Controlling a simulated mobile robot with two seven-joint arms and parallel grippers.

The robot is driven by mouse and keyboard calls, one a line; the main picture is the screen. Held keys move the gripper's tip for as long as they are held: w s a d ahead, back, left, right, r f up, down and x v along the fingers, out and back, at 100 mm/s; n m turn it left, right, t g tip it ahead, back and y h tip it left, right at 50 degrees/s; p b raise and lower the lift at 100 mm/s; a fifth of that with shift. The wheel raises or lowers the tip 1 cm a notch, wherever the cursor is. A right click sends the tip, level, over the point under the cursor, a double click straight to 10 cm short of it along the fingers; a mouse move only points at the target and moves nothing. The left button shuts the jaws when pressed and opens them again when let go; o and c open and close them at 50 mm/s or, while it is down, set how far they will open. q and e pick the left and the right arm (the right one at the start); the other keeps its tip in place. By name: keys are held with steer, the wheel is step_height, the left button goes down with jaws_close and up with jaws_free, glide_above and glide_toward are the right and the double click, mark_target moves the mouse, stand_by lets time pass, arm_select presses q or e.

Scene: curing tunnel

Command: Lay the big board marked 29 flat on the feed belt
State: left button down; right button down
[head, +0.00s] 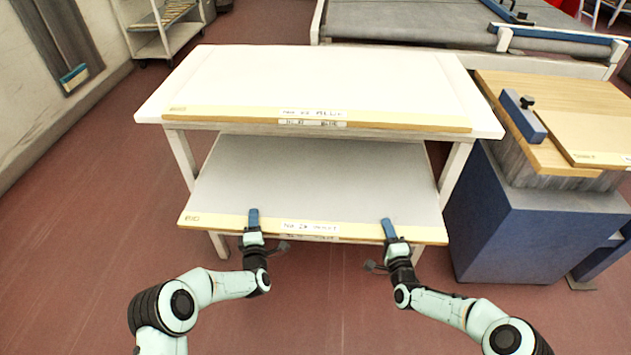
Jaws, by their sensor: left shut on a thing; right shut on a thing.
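A large grey board (310,185) with a pale yellow front edge lies flat on the lower level of a white table and sticks out at the front. The label on its front edge starts with "No 2"; the rest is too blurred to read surely. My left gripper (253,222) is shut on its front edge, left of the label. My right gripper (389,230) is shut on the same edge, right of the label. The grey feed belt (405,22) is at the back right, behind the table.
Another large, pale board (320,82) with its own label lies on the table's top (488,124). A blue cabinet (530,235) with wooden boards stands close at the right. A cart (165,35) stands at the back left. Floor is clear to the left.

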stand_by(0.8)
arm_select(q)
steer(key=shift+w+r, duration=0.15)
steer(key=shift+r, duration=0.2)
arm_select(e)
steer(key=shift+w+r, duration=0.15)
steer(key=shift+r, duration=0.15)
arm_select(q)
steer(key=shift+a+r+p, duration=0.1)
steer(key=shift+r+p, duration=0.05)
steer(key=shift+p, duration=0.2)
arm_select(e)
steer(key=shift+r, duration=0.15)
